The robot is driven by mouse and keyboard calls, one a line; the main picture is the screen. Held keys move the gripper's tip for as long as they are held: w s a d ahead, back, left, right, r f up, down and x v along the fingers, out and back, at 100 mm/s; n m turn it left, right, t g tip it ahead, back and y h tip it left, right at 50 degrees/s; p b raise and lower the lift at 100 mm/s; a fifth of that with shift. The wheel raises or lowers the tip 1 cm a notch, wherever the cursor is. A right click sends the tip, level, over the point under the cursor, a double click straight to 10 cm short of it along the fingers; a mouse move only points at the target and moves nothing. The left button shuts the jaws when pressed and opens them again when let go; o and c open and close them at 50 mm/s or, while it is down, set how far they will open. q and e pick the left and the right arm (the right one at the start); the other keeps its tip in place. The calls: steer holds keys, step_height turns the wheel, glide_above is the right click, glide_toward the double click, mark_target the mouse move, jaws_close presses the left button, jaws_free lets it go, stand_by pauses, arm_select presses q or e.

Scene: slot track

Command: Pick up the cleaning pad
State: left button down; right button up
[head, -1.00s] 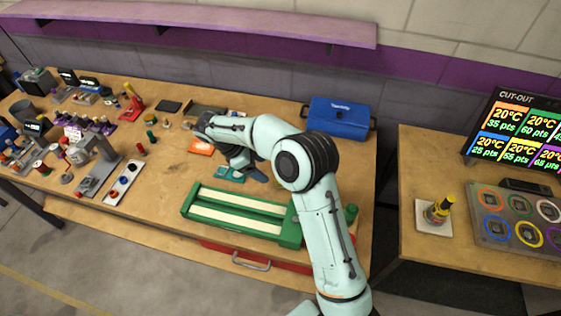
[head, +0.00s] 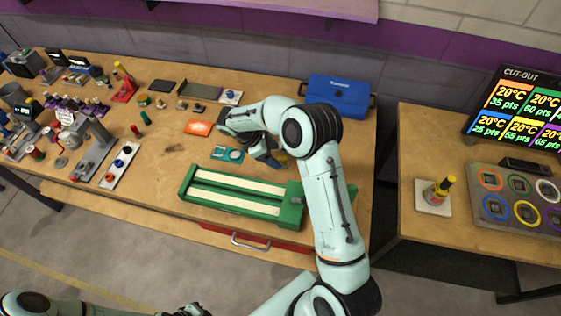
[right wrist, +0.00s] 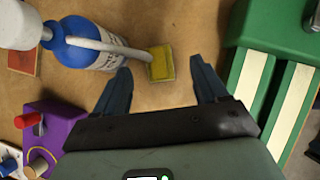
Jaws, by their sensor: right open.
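The cleaning pad, a small yellow block with a darker edge, lies on the wooden bench in the right wrist view (right wrist: 161,63). My right gripper (right wrist: 161,66) is open, with its two blue fingers on either side of the pad and a gap visible on both sides. In the head view the right gripper (head: 270,161) hangs over the bench behind the green slot track, and a bit of yellow (head: 282,158) shows beside it. My left gripper (head: 188,310) is only partly visible at the bottom edge, and its fingers are unclear.
The green slot track (head: 238,207) with pale strips lies close in front. A blue bottle (right wrist: 88,50) with a white tube reaching towards the pad is near the left finger. A teal item (head: 227,154), an orange packet (head: 199,127) and a blue toolbox (head: 340,97) are nearby.

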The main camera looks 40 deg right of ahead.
mark_target(279, 158)
steer(key=x, duration=0.3)
steer(key=shift+w+d+f, duration=0.1)
steer(key=shift+w+f, duration=0.1)
steer(key=shift+f, duration=0.3)
steer(key=c, duration=1.2)
arm_select(q)
steer(key=shift+w+r, duration=0.15)
steer(key=shift+w, duration=0.15)
arm_select(e)
steer(key=shift+r, duration=0.2)
